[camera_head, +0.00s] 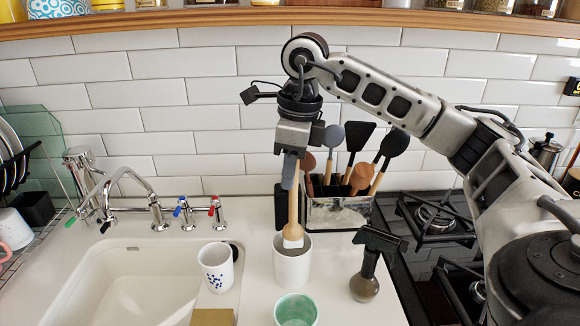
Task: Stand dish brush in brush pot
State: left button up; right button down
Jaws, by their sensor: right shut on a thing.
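The dish brush (294,205) has a light wooden handle and a round wooden head with pale bristles at its lower end. It hangs about upright, head down. My right gripper (291,172) is shut on the upper part of its handle. A plain white pot (291,268), which looks like the brush pot, stands on the white counter right below. The bristles overlap the pot's mouth in the camera_head view; I cannot tell how far inside they are. My left gripper is out of view.
A white cup with blue dots (217,268) stands left of the pot by the sink (137,290). A green-lined cup (296,310) is in front. A utensil holder (338,213) is behind, the gas hob (436,218) further right.

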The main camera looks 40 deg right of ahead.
jog(key=shift+f+b, duration=1.8)
jog(key=shift+f, duration=0.85)
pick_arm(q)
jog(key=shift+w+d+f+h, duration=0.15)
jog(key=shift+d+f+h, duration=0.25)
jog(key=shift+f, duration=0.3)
pick_arm(e)
jog(key=shift+f, duration=0.25)
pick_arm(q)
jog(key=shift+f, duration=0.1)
pick_arm(e)
jog(key=c, duration=1.3)
grip_release()
jog(key=shift+r, duration=0.1)
pick_arm(q)
jog(key=p, duration=0.1)
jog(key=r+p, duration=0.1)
jog(key=p, duration=0.1)
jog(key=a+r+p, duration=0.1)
jog(key=p, duration=0.1)
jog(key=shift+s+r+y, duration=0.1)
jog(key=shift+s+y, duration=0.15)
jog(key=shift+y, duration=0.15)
pick_arm(e)
notch_tip(320, 180, up, 16)
jog(key=s+d, duration=0.1)
jog(key=shift+s, duration=0.25)
